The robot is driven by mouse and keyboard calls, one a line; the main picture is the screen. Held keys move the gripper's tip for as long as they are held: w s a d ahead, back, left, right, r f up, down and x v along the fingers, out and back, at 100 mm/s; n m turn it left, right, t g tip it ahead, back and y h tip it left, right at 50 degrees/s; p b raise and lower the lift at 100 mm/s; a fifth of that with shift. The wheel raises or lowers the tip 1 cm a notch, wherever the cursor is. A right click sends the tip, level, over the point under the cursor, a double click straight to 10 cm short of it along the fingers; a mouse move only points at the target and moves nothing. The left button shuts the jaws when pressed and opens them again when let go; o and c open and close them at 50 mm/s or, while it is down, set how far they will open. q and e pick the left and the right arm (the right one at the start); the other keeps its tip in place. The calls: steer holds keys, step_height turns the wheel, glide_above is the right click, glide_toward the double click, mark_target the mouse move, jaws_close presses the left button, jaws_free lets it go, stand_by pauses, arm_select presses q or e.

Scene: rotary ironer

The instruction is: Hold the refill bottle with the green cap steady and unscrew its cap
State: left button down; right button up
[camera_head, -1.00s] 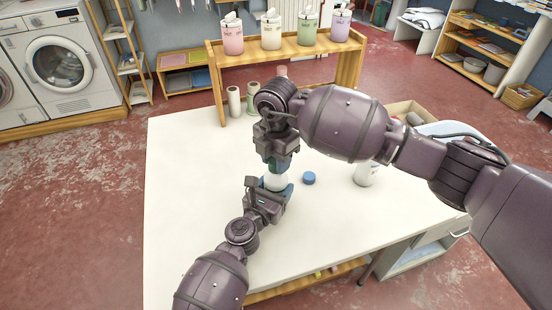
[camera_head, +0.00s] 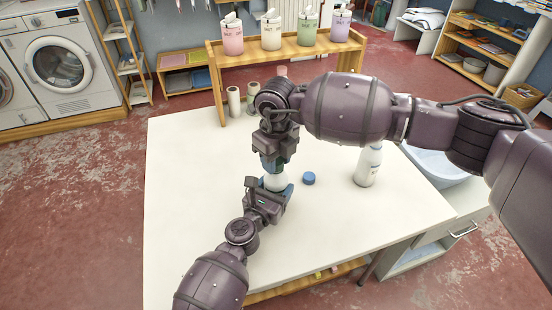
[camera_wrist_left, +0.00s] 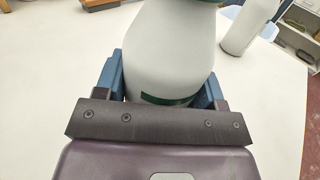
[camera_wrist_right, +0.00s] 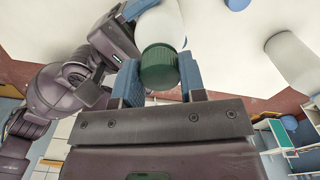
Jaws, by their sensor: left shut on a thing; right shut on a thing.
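The white refill bottle (camera_head: 275,182) stands on the table, and its body fills the middle of the left wrist view (camera_wrist_left: 168,55). My left gripper (camera_head: 272,190) is shut around the bottle's lower body, one blue finger on each side. The green cap (camera_wrist_right: 158,66) shows in the right wrist view at the top of the bottle, and its edge shows in the left wrist view. My right gripper (camera_wrist_right: 160,82) is shut on this cap from above. In the head view the right gripper hides the cap. I see no clear gap between cap and bottle.
A loose blue cap (camera_head: 309,178) lies right of the bottle. Another white bottle (camera_head: 368,165) stands farther right, near a pale basin (camera_head: 440,160). A wooden rack (camera_head: 290,50) with several dispensers stands at the table's back. The front and left of the tabletop (camera_head: 185,200) are clear.

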steer(key=n, duration=1.3)
steer(key=shift+n, duration=0.4)
steer(key=n, duration=1.2)
steer(key=shift+n, duration=0.3)
steer(key=shift+r, duration=0.5)
steer(key=shift+r, duration=0.4)
steer(key=shift+r, duration=0.3)
